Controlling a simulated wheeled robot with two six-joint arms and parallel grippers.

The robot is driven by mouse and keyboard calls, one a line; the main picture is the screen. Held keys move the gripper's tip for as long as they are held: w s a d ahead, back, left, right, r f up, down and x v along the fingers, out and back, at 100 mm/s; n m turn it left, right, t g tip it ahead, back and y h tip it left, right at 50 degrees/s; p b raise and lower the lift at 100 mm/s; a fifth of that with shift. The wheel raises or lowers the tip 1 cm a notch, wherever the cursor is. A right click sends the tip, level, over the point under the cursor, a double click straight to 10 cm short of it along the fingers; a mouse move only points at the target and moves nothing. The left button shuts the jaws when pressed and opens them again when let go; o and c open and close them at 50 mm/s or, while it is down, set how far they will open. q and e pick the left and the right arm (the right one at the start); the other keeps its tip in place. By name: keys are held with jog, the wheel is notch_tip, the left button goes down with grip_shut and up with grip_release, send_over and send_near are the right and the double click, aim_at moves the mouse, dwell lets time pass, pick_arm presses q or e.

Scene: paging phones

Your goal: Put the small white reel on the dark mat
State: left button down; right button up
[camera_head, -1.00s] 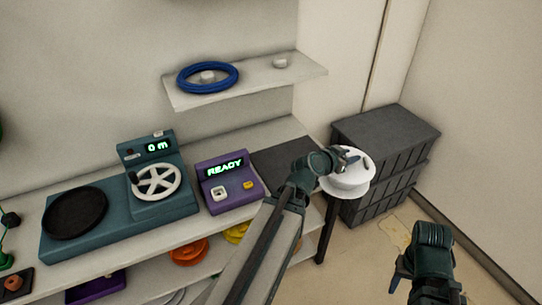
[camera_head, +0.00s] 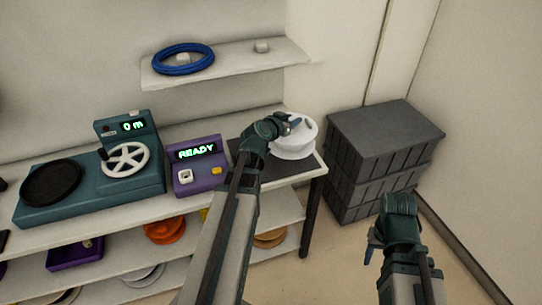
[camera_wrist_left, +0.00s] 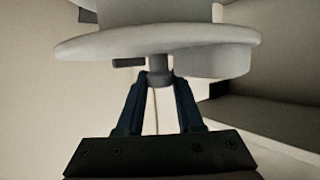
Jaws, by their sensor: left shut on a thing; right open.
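The small white reel (camera_head: 297,146) is at the right end of the bench, over or on the dark mat (camera_head: 277,170); I cannot tell whether it touches. My left gripper (camera_head: 287,126) is shut on the reel. The left wrist view shows its fingers (camera_wrist_left: 160,82) closed on a grey stem at the middle of the reel (camera_wrist_left: 160,42). The reel and my left arm hide part of the mat. My right gripper (camera_head: 371,250) is open and empty, low at the right, away from the bench.
A purple box reading READY (camera_head: 197,165) and a teal machine with a white wheel (camera_head: 135,170) stand left of the mat. A shelf (camera_head: 225,65) with a blue coil (camera_head: 183,59) hangs above. Dark stacked crates (camera_head: 380,155) stand right of the bench.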

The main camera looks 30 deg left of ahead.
pick_arm(q)
jog(key=w+a+f+n+y+b, duration=0.1)
jog(key=w+a, duration=0.1)
jog(key=a, duration=0.7)
notch_tip(320, 180, down, 6)
jog(key=b, duration=0.6)
jog(key=shift+f, duration=0.2)
notch_tip(320, 180, down, 4)
jog(key=b, duration=0.4)
jog(key=shift+r, duration=0.2)
jog(key=shift+f, duration=0.15)
jog(key=c, duration=0.5)
grip_release()
jog(key=shift+c, duration=0.2)
